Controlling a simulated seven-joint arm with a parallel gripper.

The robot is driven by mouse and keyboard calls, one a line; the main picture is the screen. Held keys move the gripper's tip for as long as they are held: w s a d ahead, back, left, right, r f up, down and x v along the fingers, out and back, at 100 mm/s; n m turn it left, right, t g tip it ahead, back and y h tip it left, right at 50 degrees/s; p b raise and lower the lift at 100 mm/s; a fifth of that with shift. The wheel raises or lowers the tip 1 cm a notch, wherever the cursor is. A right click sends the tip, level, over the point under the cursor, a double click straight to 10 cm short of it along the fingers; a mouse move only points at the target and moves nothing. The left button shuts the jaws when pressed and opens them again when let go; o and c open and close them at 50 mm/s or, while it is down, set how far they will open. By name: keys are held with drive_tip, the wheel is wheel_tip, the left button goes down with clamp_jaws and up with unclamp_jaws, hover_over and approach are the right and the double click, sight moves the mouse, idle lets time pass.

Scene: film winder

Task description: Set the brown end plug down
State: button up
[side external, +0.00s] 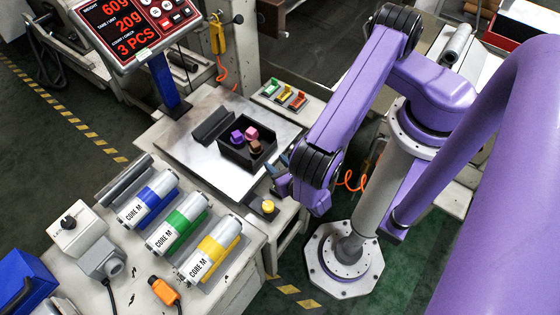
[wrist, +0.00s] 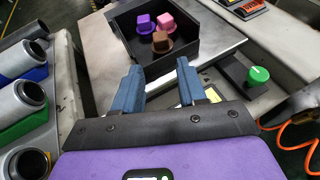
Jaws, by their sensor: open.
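The brown end plug (side external: 255,147) rests in the open black tray (side external: 237,158), together with a purple plug (side external: 236,136) and a pink plug (side external: 252,133). The wrist view also shows the brown plug (wrist: 161,41), nearest to my gripper of the three. My gripper (wrist: 158,78) is open, with nothing between its blue fingers. It is apart from the plugs, just outside the tray's near side. In the side view my gripper (side external: 279,173) is at the right edge of the scale plate, and its fingertips are partly hidden by my arm.
The tray stands on a metal scale plate (side external: 190,152). The scale display (side external: 130,25) reads 60g, 20g and 3 PCS. Blue, green and yellow core rolls (side external: 178,225) lie at the lower left. A small knob box (side external: 263,208) stands near my gripper. Toggle switches (side external: 285,95) sit behind the tray.

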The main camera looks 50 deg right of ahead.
wheel_tip(320, 180, up, 20)
drive_tip(key=s+a+m+g+h, duration=0.25)
drive_tip(key=m+g, duration=0.45)
drive_tip(key=m, duration=0.4)
drive_tip(key=s+d+r+m+g+y, duration=0.2)
drive_tip(key=s+d+r+m+y, duration=0.2)
drive_tip(key=r, duration=0.4)
drive_tip(key=s+d+r+m+g+y, duration=0.3)
drive_tip(key=s+r, duration=0.3)
drive_tip(key=r, duration=0.2)
drive_tip(key=shift+s+d+r+m+y, duration=0.2)
drive_tip(key=shift+d+m+y, duration=0.2)
drive_tip(key=shift+d+y, duration=0.35)
drive_tip(key=shift+w+d, duration=0.1)
